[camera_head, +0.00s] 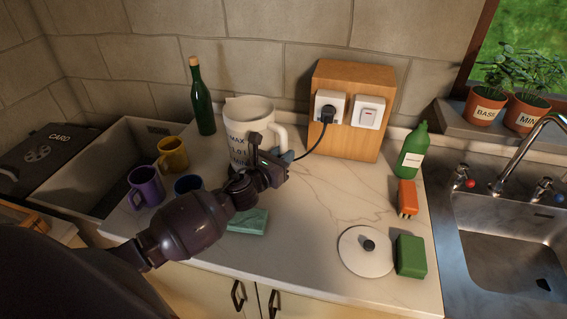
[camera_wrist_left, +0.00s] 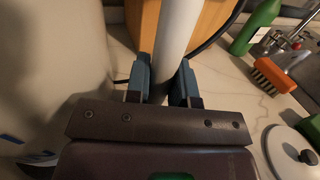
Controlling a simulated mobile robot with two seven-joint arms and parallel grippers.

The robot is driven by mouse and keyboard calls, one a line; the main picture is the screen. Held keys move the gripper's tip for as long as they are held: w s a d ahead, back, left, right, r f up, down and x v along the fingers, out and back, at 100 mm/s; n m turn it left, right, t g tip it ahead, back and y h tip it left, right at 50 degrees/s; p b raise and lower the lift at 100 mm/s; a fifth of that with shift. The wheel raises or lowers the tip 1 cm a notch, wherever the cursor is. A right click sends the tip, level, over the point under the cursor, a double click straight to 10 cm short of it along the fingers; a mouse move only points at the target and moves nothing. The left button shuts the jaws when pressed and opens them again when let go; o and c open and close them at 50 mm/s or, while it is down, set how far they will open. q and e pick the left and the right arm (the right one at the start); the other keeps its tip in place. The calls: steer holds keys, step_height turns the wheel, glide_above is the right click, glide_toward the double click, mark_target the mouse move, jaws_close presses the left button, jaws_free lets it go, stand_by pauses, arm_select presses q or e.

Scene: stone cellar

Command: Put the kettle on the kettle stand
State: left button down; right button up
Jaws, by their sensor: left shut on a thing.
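The kettle (camera_head: 238,112) is a white jug with dark lettering and a white handle, upright at the back middle of the marble counter. My left gripper (camera_head: 276,157) is shut on its handle. In the left wrist view, the blue fingertips (camera_wrist_left: 163,82) sit on either side of the pale handle (camera_wrist_left: 178,30), with the kettle body (camera_wrist_left: 45,60) at left. The kettle's base is hidden behind my gripper, so I cannot tell whether it touches anything. No kettle stand shows clearly; a black cord (camera_head: 316,144) runs from the wall plug towards the kettle. My right gripper is not in view.
A green bottle (camera_head: 200,100) stands behind left; purple (camera_head: 146,187) and yellow (camera_head: 173,154) mugs stand left. A wooden socket block (camera_head: 348,80) is behind right. A white lid (camera_head: 366,262), green sponge (camera_head: 410,257) and orange brush (camera_head: 407,195) lie right. The centre-right counter is clear.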

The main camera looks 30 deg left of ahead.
arm_select(q)
step_height(320, 180, down, 2)
steer(key=shift+f, duration=0.1)
steer(key=shift+b, duration=0.3)
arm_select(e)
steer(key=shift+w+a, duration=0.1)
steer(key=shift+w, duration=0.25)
